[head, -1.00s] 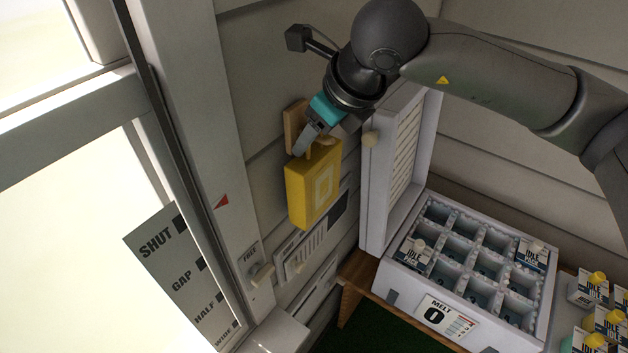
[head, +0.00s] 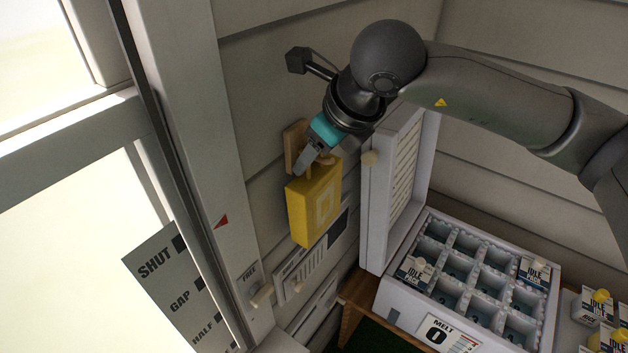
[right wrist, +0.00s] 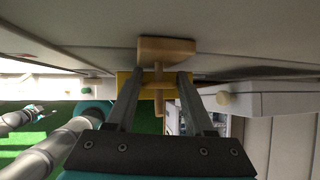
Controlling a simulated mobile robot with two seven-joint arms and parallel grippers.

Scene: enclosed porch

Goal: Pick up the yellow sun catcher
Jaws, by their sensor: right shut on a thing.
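The yellow sun catcher (head: 313,208) is a thick yellow block with a pale square outline on its face. It hangs at a wooden peg mount (head: 294,146) on the grey wall. My right gripper (head: 310,163) is at its top edge, shut on it. In the right wrist view, the fingers (right wrist: 160,95) stand either side of the wooden peg, with the yellow sun catcher (right wrist: 142,84) behind and between them. Whether its loop is still on the peg I cannot tell.
A window frame (head: 190,150) with a SHUT/GAP/HALF scale (head: 172,285) is at left. A white compartment box (head: 400,300) with its lid (head: 395,190) raised stands right of the sun catcher. Small cartons (head: 600,310) are at far right. Wall labels (head: 305,275) sit below the sun catcher.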

